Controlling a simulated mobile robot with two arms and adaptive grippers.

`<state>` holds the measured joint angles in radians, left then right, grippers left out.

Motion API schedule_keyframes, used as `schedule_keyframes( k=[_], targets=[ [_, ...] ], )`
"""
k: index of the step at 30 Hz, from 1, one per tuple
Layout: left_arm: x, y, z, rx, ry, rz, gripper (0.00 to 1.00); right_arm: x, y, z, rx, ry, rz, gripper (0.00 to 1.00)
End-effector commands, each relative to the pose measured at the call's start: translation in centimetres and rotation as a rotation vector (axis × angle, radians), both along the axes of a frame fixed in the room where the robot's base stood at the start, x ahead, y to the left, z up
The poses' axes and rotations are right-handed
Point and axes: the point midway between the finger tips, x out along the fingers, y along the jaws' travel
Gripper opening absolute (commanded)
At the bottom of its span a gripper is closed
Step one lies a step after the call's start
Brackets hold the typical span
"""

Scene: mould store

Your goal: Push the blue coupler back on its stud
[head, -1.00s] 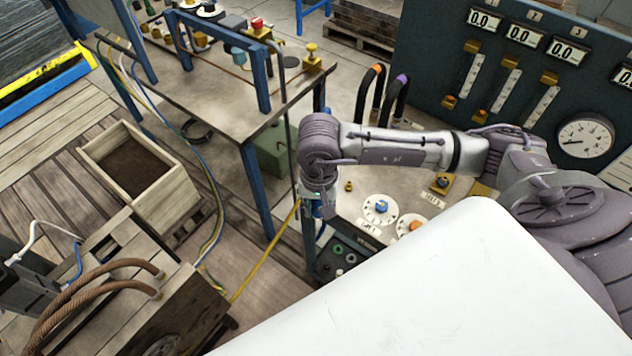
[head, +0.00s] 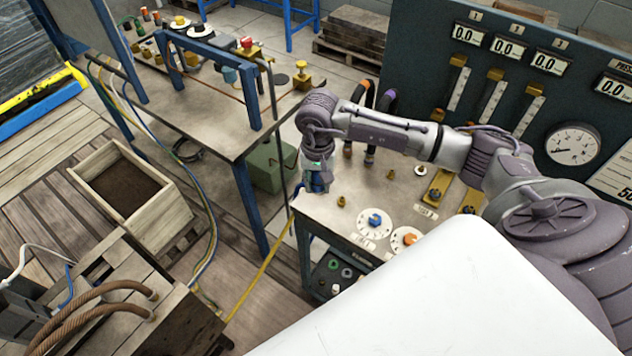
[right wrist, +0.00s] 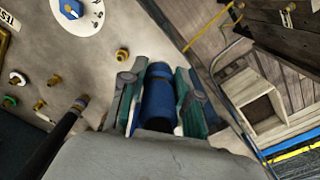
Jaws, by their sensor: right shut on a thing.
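The blue coupler (right wrist: 158,98) is a blue cylinder held between the green-faced fingers of my right gripper (right wrist: 160,103) in the right wrist view. In the head view my right gripper (head: 318,180) hangs at the left edge of the bench, and the coupler is a small blue patch there, partly hidden. A brass stud (head: 341,201) stands on the bench top just right of the gripper. It also shows in the right wrist view (right wrist: 122,54), bare and apart from the coupler. I cannot tell whether it is the coupler's own stud. My left gripper is out of view.
On the bench are a white dial with a blue knob (head: 375,221) and another with an orange knob (head: 405,239). Two dark hoses with orange (head: 359,93) and purple (head: 389,99) bands stand behind the gripper. A gauge panel (head: 573,145) rises at the right.

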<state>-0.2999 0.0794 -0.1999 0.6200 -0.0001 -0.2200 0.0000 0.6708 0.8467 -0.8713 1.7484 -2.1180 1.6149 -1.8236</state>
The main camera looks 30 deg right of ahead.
Motion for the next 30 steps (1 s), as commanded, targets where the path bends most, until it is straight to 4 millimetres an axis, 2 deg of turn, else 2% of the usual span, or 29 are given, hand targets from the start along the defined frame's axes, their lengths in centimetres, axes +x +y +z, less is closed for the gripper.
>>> schedule_keyframes(
  k=[19, 21, 30],
  targets=[
    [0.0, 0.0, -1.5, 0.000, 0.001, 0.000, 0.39, 5.6, -4.5, -0.1, 0.002, -0.001, -0.002, 0.00],
    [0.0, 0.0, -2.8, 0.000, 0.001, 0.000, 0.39, 5.4, -4.5, -1.5, 0.000, 0.000, 0.001, 0.00],
    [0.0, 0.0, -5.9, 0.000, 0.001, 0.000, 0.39, 5.4, -4.5, -4.7, 0.000, -0.001, 0.001, 0.00]
  ],
)
